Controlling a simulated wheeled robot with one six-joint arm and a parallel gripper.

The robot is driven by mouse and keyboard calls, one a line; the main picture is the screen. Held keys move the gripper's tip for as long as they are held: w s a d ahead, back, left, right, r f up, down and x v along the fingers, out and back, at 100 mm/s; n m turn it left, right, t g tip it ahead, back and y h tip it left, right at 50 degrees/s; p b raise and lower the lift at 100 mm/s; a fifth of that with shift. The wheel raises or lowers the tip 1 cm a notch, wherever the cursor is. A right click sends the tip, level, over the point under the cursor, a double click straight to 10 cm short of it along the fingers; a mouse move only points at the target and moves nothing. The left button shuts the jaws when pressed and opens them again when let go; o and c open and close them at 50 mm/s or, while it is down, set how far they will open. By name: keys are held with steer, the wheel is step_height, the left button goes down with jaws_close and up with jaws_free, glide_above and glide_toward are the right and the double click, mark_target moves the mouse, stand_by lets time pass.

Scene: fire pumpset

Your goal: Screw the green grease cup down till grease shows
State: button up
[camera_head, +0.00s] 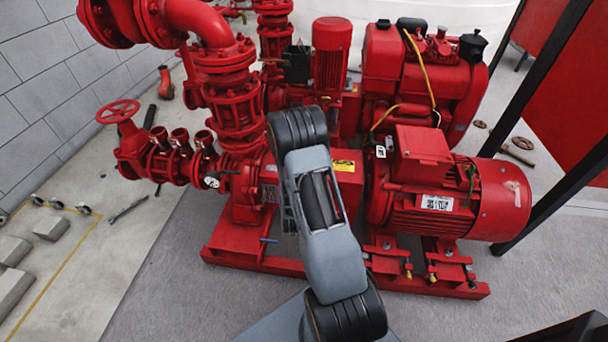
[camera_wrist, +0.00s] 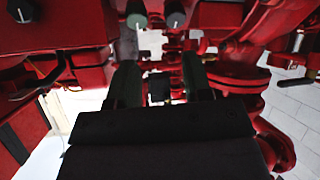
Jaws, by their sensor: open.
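My gripper (camera_wrist: 160,80) shows in the wrist view as two dark upright fingers with a clear gap between them. It is open, and nothing is visibly clamped in it. Two small dark, greenish knobs with pale tips, a left one (camera_wrist: 137,18) and a right one (camera_wrist: 176,18), show at the top of the wrist view, beyond and apart from the fingers. Either could be a grease cup, but I cannot tell which is the green one. No grease is visible. In the head view my arm hides the gripper, and I cannot make out a grease cup.
The red pumpset stands on a red base frame (camera_head: 330,272). The red motor (camera_head: 445,205) is right of my arm, and vertical pipework (camera_head: 228,110) with a valve handwheel (camera_head: 118,111) is left. A black post (camera_head: 548,105) stands at right. Grey floor (camera_head: 160,285) is clear at front left.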

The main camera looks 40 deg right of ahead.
steer(key=shift+h, duration=0.7)
steer(key=x, duration=0.4)
steer(key=s+d+b+x, duration=0.1)
steer(key=x, duration=0.4)
steer(key=b+x, duration=0.1)
steer(key=x, duration=0.4)
steer(key=shift+s+d+f, duration=0.3)
steer(key=shift+s+d, duration=0.1)
steer(key=shift+s, duration=0.05)
steer(key=shift+c, duration=0.2)
steer(key=c, duration=0.6)
